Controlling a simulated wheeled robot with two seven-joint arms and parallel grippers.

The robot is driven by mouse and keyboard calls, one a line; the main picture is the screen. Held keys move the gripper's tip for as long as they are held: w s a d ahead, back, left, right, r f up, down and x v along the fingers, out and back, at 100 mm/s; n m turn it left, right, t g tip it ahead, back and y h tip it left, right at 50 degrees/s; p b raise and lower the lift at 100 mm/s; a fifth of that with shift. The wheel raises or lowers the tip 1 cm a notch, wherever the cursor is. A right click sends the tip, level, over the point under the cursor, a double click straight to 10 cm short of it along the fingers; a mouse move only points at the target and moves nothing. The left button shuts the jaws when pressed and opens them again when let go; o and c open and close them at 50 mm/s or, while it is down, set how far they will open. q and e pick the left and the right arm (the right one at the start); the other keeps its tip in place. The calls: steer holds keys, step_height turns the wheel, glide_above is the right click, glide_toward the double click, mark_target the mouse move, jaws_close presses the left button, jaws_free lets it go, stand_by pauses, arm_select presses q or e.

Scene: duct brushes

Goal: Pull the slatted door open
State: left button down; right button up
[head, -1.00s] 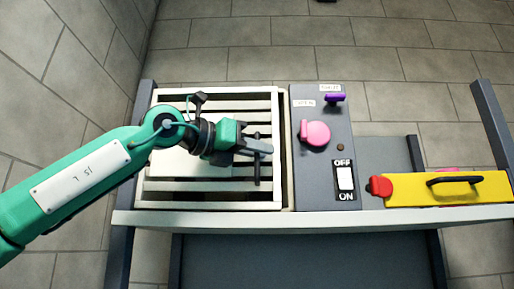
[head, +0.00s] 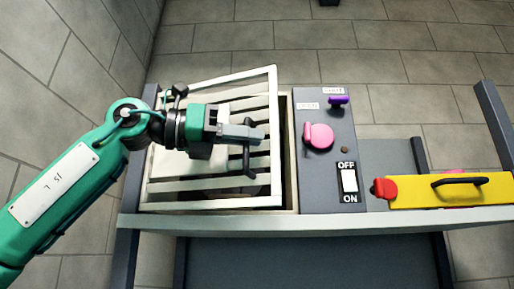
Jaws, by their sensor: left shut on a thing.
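The white slatted door (head: 272,95) is at the left of the bench in the head view. My left gripper (head: 258,135) reaches in from the left and is shut on the handle. The arm and gripper cover part of the slats, and the fingertips hide the handle's middle. My right gripper is not in view.
Right of the door is a grey panel (head: 333,185) with a pink knob (head: 319,136), a purple lever (head: 338,102) and an OFF/ON switch (head: 349,180). A yellow box (head: 430,193) with a black handle and red end lies further right. Grey side posts rise at the bench ends.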

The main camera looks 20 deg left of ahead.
arm_select(q)
steer(key=s+a+m+g+h+p, duration=0.1)
steer(key=s+a+m+g+h, duration=0.1)
steer(key=s+a+m+g, duration=0.35)
steer(key=s+a+m+g+h+p, duration=0.1)
steer(key=s+a+m+g+p, duration=0.15)
steer(key=s+g, duration=0.5)
steer(key=s+a+m+g+y+p, duration=0.2)
steer(key=s+a+m+g, duration=0.1)
steer(key=a, duration=0.4)
steer(key=s+a+m+g+y+p, duration=0.1)
steer(key=s+a+m+g+y, duration=0.1)
steer(key=s+a+g, duration=0.3)
steer(key=shift+s+a+m+p, duration=0.4)
steer(key=shift+a+m, duration=0.4)
steer(key=shift+a, duration=0.55)
steer(key=c, duration=1.9)
jaws_free()
steer(key=shift+a, duration=0.1)
